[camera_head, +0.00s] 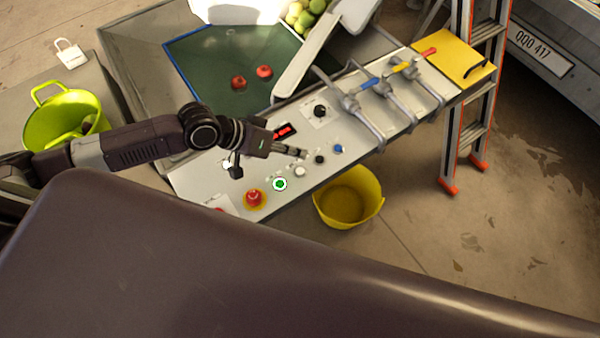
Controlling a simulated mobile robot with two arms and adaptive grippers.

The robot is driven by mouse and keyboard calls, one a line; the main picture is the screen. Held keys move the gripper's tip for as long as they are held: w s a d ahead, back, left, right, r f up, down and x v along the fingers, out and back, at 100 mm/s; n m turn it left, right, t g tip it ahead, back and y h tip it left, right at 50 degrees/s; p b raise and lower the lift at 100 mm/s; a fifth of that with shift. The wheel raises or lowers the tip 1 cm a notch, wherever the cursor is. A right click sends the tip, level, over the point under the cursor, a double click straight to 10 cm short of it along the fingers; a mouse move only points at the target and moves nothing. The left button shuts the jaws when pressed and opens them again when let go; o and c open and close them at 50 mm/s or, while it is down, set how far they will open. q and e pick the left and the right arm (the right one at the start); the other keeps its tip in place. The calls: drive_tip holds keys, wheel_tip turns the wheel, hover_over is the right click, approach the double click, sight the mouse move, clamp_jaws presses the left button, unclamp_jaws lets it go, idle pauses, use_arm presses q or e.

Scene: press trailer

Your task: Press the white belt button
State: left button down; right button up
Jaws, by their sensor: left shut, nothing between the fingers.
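The white button (300,171) sits on the grey control panel (334,170), between a green button (280,184) and a black knob (320,159). My left gripper (304,154) reaches in from the left with its fingers shut and empty. In the picture its fingertips lie just above the white button, close to the black knob. I cannot tell whether they touch the panel. The white button is not covered. My right gripper is not in view.
A red emergency button (254,198) and a blue button (338,149) flank the row. Pipes with valves (367,110) cross the panel on the right. A yellow bucket (348,197) stands below the panel, a ladder (470,95) to the right. A green basin (225,60) lies behind.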

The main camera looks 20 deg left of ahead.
use_arm(q)
drive_tip(key=b, duration=0.4)
hover_over(297, 171)
wheel_tip(297, 171, down, 4)
drive_tip(key=shift+f, duration=0.85)
drive_tip(key=shift+f, duration=0.2)
drive_tip(key=shift+f, duration=0.3)
